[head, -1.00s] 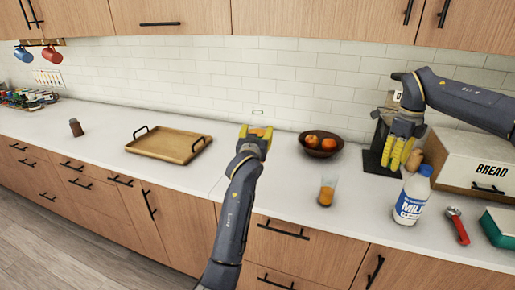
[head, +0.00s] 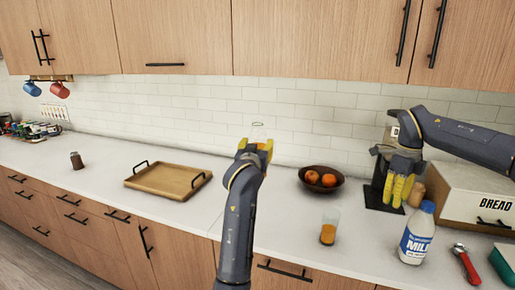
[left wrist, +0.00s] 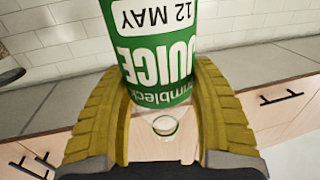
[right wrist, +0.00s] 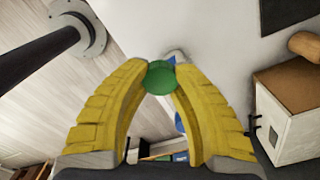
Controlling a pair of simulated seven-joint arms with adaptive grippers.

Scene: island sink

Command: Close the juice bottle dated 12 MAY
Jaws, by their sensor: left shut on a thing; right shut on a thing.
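The juice bottle (left wrist: 160,62) shows close up in the left wrist view, with a green label reading JUICE and a white 12 MAY tag, upside down in that view. My left gripper (head: 256,147) is shut on it, one finger on each side. Its clear round mouth (left wrist: 165,125) appears uncapped. In the head view the arm and fingers hide most of the bottle. My right gripper (head: 398,190) is shut on a small round green cap (right wrist: 160,76), held at its fingertips. It points down near the bread box, well apart from the bottle.
A milk bottle (head: 417,233), a red-handled tool (head: 465,263) and a bread box (head: 487,194) are at the right. A glass of orange drink (head: 329,229) and a fruit bowl (head: 307,184) stand between my grippers. A wooden tray (head: 165,184) lies to the left.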

